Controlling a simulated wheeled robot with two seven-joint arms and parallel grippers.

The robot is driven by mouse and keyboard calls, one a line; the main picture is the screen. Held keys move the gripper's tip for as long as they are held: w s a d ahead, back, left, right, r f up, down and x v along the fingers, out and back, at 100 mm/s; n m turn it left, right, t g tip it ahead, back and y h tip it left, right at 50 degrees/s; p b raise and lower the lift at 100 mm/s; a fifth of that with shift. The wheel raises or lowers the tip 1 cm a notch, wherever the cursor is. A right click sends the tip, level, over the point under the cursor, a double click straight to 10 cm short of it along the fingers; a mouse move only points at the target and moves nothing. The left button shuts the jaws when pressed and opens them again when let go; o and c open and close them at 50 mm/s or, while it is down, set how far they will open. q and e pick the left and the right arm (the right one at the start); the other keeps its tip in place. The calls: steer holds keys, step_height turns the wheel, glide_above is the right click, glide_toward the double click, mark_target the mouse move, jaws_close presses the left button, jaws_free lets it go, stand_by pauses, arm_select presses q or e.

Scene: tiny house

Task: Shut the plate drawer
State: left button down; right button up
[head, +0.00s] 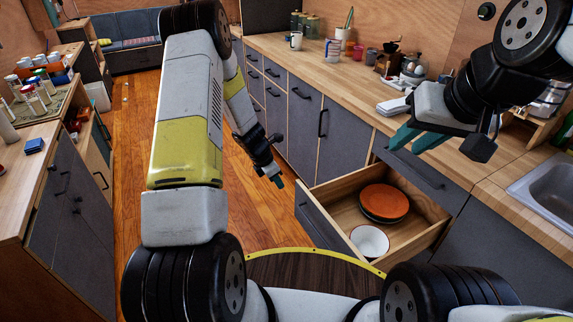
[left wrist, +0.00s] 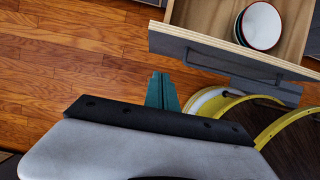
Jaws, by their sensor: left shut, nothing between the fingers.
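The plate drawer (head: 335,200) stands pulled out from the right-hand counter, with its grey front (head: 318,222) facing left. It holds a stack of plates with an orange one on top (head: 385,201) and a white bowl (head: 370,241). My left gripper (head: 278,181) is shut and empty, outside the drawer near the far end of its front. In the left wrist view its teal fingers (left wrist: 162,92) are just below the grey drawer front (left wrist: 190,43) and its dark handle (left wrist: 232,68), with no clear contact. My right gripper (head: 416,139) is open and empty above the counter edge, over the drawer's back.
The wooden counter (head: 345,85) holds mugs, a coffee grinder and dishes. A sink (head: 545,190) is at the right. Grey cabinets (head: 292,120) stand closed beyond the drawer. Wood floor (head: 135,130) is clear to the left, before another cabinet (head: 70,210).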

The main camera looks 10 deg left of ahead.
arm_select(q)
steer(key=w+d+f, duration=0.3)
steer(key=d+f, duration=0.2)
steer(key=f, duration=0.1)
steer(key=shift+w+d, duration=0.15)
steer(key=shift+w, duration=0.25)
steer(key=shift+f, duration=0.1)
